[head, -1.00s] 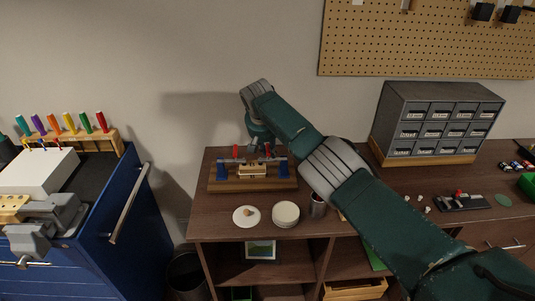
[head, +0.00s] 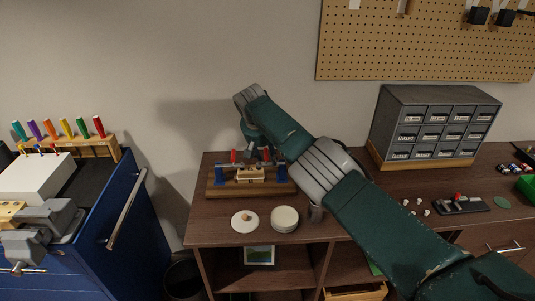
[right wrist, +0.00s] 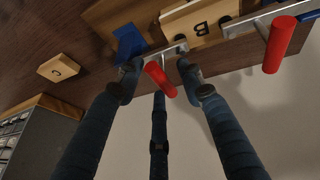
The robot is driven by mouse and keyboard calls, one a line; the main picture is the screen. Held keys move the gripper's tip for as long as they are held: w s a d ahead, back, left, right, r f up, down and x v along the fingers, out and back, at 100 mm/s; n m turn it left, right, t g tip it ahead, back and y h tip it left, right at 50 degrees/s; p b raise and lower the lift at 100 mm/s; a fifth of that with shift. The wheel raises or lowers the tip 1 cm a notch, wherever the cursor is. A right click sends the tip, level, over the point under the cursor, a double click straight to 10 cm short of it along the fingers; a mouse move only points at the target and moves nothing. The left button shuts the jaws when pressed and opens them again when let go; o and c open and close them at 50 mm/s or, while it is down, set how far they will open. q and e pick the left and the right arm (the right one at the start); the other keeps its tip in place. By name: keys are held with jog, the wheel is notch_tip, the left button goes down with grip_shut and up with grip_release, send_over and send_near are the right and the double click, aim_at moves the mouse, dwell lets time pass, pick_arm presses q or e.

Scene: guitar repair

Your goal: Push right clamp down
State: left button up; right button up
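A wooden jig board (head: 222,190) with blue supports stands on the left end of the brown desk. Two clamps with red handles are on it. The left clamp's handle (head: 233,156) stands up; it shows at the right in the upside-down right wrist view (right wrist: 280,46). The right clamp's handle (head: 266,154) also shows in the right wrist view (right wrist: 160,80), where it lies between my fingertips. My right gripper (right wrist: 157,72) has its fingers spread around this handle, with gaps visible. A wooden block marked B (right wrist: 200,24) sits beside the clamps. My left gripper is out of view.
A grey drawer cabinet (head: 435,125) stands to the right, behind my arm. A blue tool cart (head: 125,230) is at the left. A wooden block marked C (right wrist: 58,68) lies near the board.

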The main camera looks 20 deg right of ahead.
jog(key=shift+s+a+r, duration=0.1)
jog(key=shift+a+r, duration=0.1)
jog(key=shift+r, duration=0.2)
jog(key=v, duration=1.1)
jog(key=shift+s+d, duration=0.1)
